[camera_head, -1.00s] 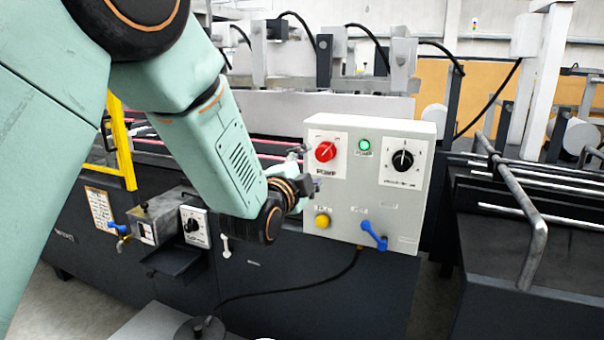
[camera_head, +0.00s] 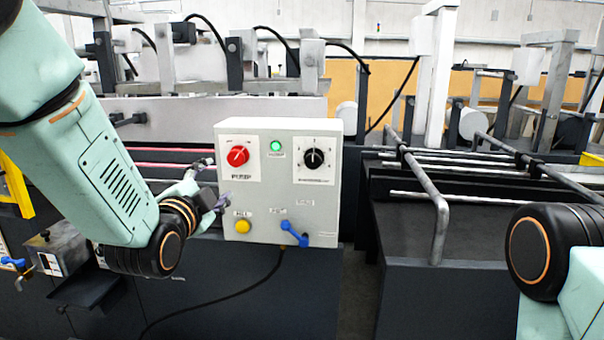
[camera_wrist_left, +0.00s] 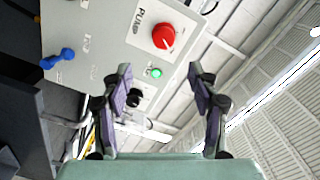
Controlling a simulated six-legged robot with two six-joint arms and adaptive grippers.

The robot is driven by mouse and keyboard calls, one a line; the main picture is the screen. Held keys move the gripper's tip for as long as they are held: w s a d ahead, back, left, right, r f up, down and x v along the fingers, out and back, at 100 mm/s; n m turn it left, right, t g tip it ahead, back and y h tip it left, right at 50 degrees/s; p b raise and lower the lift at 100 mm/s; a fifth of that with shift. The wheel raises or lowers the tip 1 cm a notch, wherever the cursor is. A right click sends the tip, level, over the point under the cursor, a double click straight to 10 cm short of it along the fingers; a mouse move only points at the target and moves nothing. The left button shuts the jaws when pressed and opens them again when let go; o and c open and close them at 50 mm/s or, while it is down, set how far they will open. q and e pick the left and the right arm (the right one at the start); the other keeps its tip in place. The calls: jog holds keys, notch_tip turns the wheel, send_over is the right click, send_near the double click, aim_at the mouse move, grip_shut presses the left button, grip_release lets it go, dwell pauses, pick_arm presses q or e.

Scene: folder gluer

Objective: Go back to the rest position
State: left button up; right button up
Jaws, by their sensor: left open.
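My left gripper (camera_head: 214,183) is just left of the grey control box (camera_head: 262,210), near its red knob and yellow button. In the left wrist view the left gripper (camera_wrist_left: 162,92) has its two fingers spread with nothing between them. The box shows behind the fingers there. My right arm (camera_head: 560,262) comes in at the lower right; its gripper is outside the view.
The box carries a red knob (camera_head: 237,156), a green light (camera_head: 275,146), a black knob (camera_head: 314,158), a yellow button (camera_head: 243,226) and a blue lever (camera_head: 294,234). A metal rail (camera_head: 437,215) stands to the right.

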pick_arm(q)
jog(key=s+f+n+g, duration=0.35)
jog(key=s+f, duration=0.25)
jog(key=f, duration=0.4)
jog(key=s+f+n+g+b, duration=0.1)
jog(key=s+f+n+g, duration=0.3)
jog(key=f, duration=0.6)
jog(key=s+f+n+g, duration=0.2)
jog(key=s+f+n, duration=0.2)
jog(key=s+f, duration=0.45)
jog(key=s+f+n+g+b, duration=0.1)
jog(key=s+f+g, duration=0.3)
jog(key=s+f, duration=0.4)
jog(key=s+f+n+g, duration=0.1)
jog(key=s+f+g, duration=0.3)
jog(key=s+f, duration=0.5)
jog(key=s, duration=0.8)
jog(key=shift+a+y+b, duration=0.3)
jog(key=shift+a+b, duration=0.1)
